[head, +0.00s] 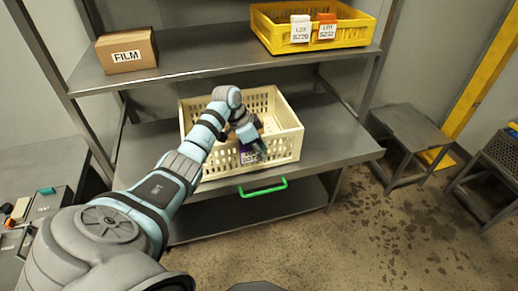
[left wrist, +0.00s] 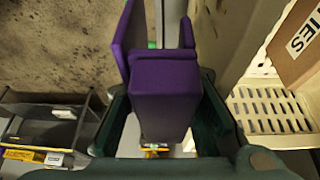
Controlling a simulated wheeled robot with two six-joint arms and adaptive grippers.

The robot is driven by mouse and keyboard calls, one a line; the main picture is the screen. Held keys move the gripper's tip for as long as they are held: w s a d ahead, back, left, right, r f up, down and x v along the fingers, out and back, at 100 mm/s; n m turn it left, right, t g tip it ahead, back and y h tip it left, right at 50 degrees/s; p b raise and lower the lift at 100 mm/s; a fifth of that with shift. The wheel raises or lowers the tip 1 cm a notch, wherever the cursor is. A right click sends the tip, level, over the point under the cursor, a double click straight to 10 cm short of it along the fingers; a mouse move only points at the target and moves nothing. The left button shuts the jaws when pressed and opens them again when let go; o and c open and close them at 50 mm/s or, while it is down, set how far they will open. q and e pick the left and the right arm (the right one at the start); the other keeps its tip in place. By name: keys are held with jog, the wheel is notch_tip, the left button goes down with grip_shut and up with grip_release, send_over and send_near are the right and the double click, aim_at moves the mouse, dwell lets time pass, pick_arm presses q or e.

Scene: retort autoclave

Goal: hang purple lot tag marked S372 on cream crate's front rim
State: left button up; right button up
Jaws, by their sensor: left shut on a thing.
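The cream crate (head: 283,152) stands on the middle shelf in the head view. Part of its slatted wall shows at the right of the left wrist view (left wrist: 275,112). My left gripper (head: 250,146) is at the crate's front side, pointing down and outward. It is shut on the purple lot tag (head: 247,158), which shows large between the dark fingers in the left wrist view (left wrist: 165,88). The tag has two purple flaps. Its lettering is too small to read surely. I cannot tell whether the tag touches the front rim. My right gripper is not in view.
A brown box (left wrist: 300,45) sits inside the crate. A green handle (head: 263,188) is below the crate at the shelf edge. The yellow crate (head: 350,34) with white and orange tags and a FILM box (head: 126,51) are on the upper shelf. A grey stool (head: 410,127) stands right.

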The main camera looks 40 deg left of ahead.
pick_arm(q)
jog(key=shift+f, duration=0.1)
jog(key=o, duration=1.1)
jog(key=v, duration=1.2)
jog(key=shift+w, duration=0.1)
